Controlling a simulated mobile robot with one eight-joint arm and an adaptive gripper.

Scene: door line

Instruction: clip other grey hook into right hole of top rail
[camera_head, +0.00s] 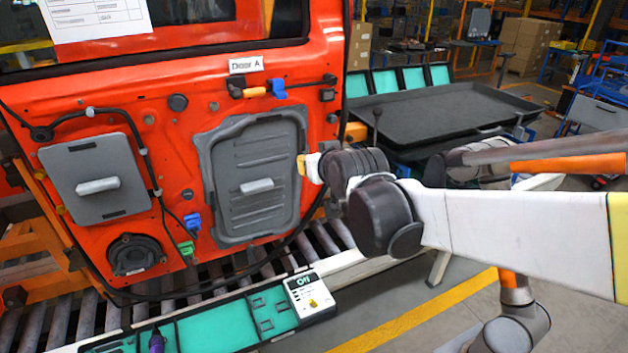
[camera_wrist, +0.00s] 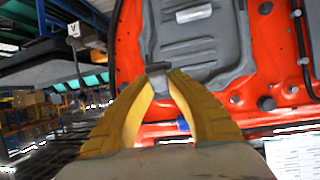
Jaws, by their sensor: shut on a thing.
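My gripper (camera_wrist: 158,75) has its yellow fingers closed at their tips on a small dark grey piece, the grey hook (camera_wrist: 157,66). In the head view only a bit of my yellow gripper (camera_head: 301,165) shows, at the right edge of the orange-red door (camera_head: 165,130), and the hook is hidden there. The door's top rail (camera_head: 200,75) runs below the window opening, with a "Door A" label (camera_head: 246,64) on it. I cannot make out its right hole or another grey hook.
A grey panel with a handle (camera_head: 255,180) is on the door's right half, another (camera_head: 97,180) on its left. A teal tray (camera_head: 225,325) with an "Off" box (camera_head: 310,295) lies in front of the roller conveyor (camera_head: 325,240). A black table (camera_head: 440,110) stands behind my arm.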

